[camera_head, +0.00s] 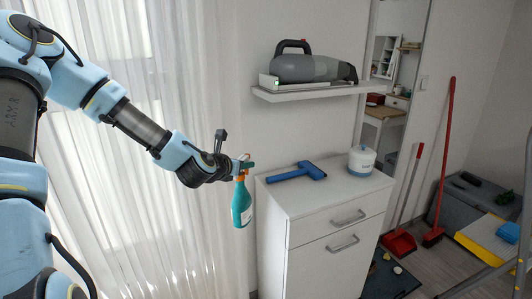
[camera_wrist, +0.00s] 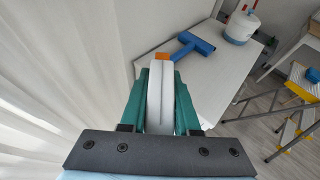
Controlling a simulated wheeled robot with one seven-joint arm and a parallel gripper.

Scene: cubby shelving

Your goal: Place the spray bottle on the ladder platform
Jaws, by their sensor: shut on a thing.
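My gripper (camera_head: 243,166) is shut on the upper part of the spray bottle (camera_head: 242,207), which has a teal body and orange near its top. The bottle hangs almost upright in the air, left of the white cabinet. In the wrist view, a white part with an orange tip (camera_wrist: 162,57) shows between the teal sides at my gripper (camera_wrist: 160,95); the bottle's lower body is hidden there. The ladder (camera_wrist: 287,135) also shows at the right of the wrist view.
The white cabinet (camera_head: 335,212) bears a blue squeegee-like tool (camera_head: 297,172) and a white canister (camera_head: 361,161). A wall shelf (camera_head: 312,93) above holds a grey handheld vacuum (camera_head: 308,67). A blue item (camera_head: 508,232) is on the ladder. Red-handled tools (camera_head: 433,237) stand between cabinet and ladder.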

